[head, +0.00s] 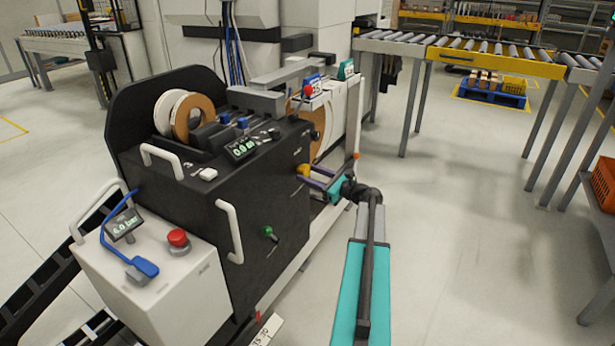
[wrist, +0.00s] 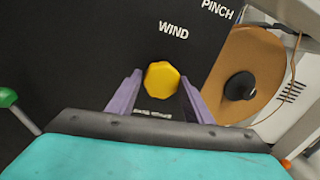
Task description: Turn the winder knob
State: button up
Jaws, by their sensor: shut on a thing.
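The winder knob (wrist: 161,79) is yellow and many-sided, on a black panel under the white word WIND. It also shows in the head view (head: 303,169) on the right face of the black machine. My gripper (wrist: 158,88) has purple fingers, one on each side of the knob, and is shut on it. In the head view my gripper (head: 313,177) reaches the knob from the right. The fingertips' contact with the knob is partly hard to see in the wrist view.
A brown disc (wrist: 247,75) with a black hub is right of the knob. A green-tipped lever (wrist: 8,97) is at the left. A white box with a red button (head: 178,238) stands front left. The floor right of my arm is clear up to the roller conveyor (head: 470,58).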

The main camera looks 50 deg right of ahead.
jog(key=shift+a+f+y, duration=0.1)
jog(key=shift+a+y, duration=0.1)
jog(key=shift+y, duration=0.1)
jog(key=shift+c, duration=0.4)
jog(key=shift+d+n, duration=0.15)
jog(key=shift+n, duration=0.25)
jog(key=shift+n, duration=0.3)
jog(key=n+b, duration=0.2)
jog(key=n, duration=0.1)
jog(key=shift+f, duration=0.1)
jog(key=shift+n+b, duration=0.65)
jog(key=shift+n, duration=0.85)
jog(key=shift+d, duration=0.1)
jog(key=shift+s, duration=0.1)
jog(key=o, duration=1)
